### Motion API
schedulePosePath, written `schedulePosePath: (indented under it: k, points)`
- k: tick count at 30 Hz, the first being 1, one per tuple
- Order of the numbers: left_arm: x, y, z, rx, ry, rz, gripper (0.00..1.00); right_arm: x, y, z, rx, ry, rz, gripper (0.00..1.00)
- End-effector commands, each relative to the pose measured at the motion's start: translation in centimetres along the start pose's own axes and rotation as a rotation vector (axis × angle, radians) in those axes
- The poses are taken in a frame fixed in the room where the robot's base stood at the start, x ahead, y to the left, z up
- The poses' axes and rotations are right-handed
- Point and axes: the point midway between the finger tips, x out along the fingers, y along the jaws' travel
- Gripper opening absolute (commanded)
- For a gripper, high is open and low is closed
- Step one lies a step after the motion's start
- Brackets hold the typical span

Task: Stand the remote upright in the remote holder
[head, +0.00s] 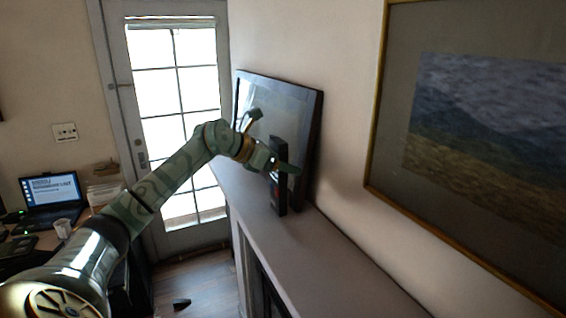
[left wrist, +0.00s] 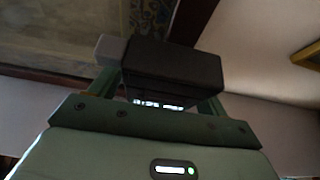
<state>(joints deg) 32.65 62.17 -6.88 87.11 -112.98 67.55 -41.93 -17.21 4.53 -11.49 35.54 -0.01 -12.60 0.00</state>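A tall dark upright block, which looks like the remote (head: 278,149), stands over the cabinet top in the head view. My left gripper (head: 275,166) is at its middle height, with a finger across its near side. In the left wrist view the remote's dark end (left wrist: 172,66) fills the space between the fingers, and the gripper looks shut on it. Its lower part reaches down to the cabinet top. I cannot tell a separate remote holder from this dark lower part. My right gripper is not in view.
A framed picture (head: 300,110) leans on the wall close behind the remote. The cabinet top (head: 335,262) is clear towards the front. A large framed painting (head: 480,130) hangs at right. A desk with a laptop (head: 52,195) is at left, and a small dark thing (head: 181,304) lies on the floor.

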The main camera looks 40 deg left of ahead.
Motion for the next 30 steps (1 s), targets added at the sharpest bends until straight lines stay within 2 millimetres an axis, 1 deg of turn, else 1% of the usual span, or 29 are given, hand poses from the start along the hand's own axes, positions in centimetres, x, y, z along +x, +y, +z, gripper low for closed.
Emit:
schedulePosePath:
  k: [6, 8, 11, 14, 18, 21, 25, 30]
  points:
    - [-0.2, 0.0, 0.4, 0.000, -0.001, 0.000, 0.76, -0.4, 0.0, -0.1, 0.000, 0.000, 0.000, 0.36]
    - [-0.7, 0.1, 0.2, 0.002, 0.000, 0.003, 0.76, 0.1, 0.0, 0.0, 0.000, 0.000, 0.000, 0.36]
    - [-2.4, 0.2, -0.1, 0.002, 0.002, 0.005, 0.76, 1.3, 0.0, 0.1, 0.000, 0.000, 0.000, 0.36]
    - [-4.7, 0.2, -0.5, 0.003, 0.005, 0.007, 0.76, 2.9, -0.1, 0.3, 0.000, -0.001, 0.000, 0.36]
    - [-8.0, 0.2, -0.7, 0.002, 0.006, 0.006, 0.76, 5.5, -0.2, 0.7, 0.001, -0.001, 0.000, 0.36]
    - [-9.8, 0.1, -0.4, 0.000, 0.003, 0.003, 0.76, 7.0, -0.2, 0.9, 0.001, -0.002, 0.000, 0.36]
    - [-11.3, 0.1, -0.1, -0.001, 0.002, 0.003, 0.76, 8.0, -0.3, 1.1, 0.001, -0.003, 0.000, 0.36]
    - [-12.1, 0.0, 0.2, 0.000, 0.000, 0.000, 0.76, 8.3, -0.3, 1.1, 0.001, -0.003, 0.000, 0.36]
